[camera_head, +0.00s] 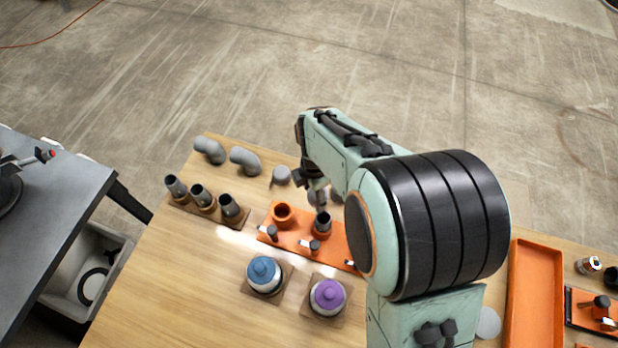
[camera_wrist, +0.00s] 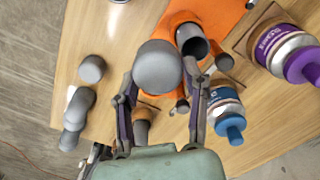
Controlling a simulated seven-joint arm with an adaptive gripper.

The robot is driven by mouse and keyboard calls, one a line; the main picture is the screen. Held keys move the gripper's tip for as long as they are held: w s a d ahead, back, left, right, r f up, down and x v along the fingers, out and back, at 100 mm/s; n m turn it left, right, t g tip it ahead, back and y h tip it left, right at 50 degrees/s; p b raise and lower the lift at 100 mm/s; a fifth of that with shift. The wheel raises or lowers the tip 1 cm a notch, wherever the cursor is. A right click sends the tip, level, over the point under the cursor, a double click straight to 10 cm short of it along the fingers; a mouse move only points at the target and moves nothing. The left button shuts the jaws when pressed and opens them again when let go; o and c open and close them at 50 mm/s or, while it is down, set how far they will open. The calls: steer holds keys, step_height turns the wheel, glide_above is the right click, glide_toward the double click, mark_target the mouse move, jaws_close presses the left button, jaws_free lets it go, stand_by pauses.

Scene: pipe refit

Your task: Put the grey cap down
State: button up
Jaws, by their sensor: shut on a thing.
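My gripper (camera_wrist: 162,82) is shut on a grey cap (camera_wrist: 157,66), a rounded grey piece between its two fingers in the wrist view. In the head view my gripper (camera_head: 312,186) hangs just behind the orange base plate (camera_head: 290,238), and the held cap is partly hidden by my arm. A second grey cap (camera_wrist: 92,69) lies on the wooden table, left of the gripper in the wrist view; it also shows in the head view (camera_head: 281,176). Whether the held cap touches anything below cannot be told.
The plate carries an empty orange socket (camera_head: 283,213) and a dark pipe (camera_head: 322,223). Grey elbows (camera_head: 245,160) lie at back left, near a rack of dark pipes (camera_head: 200,198). Blue-capped (camera_head: 263,273) and purple-capped (camera_head: 328,296) bottles stand in front. An orange tray (camera_head: 535,300) is right.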

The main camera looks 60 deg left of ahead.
steer(key=d+r, duration=0.1)
steer(key=d, duration=0.1)
steer(key=s+d+r, duration=0.1)
steer(key=d, duration=0.3)
steer(key=shift+s+r, duration=0.3)
steer(key=shift+r, duration=0.1)
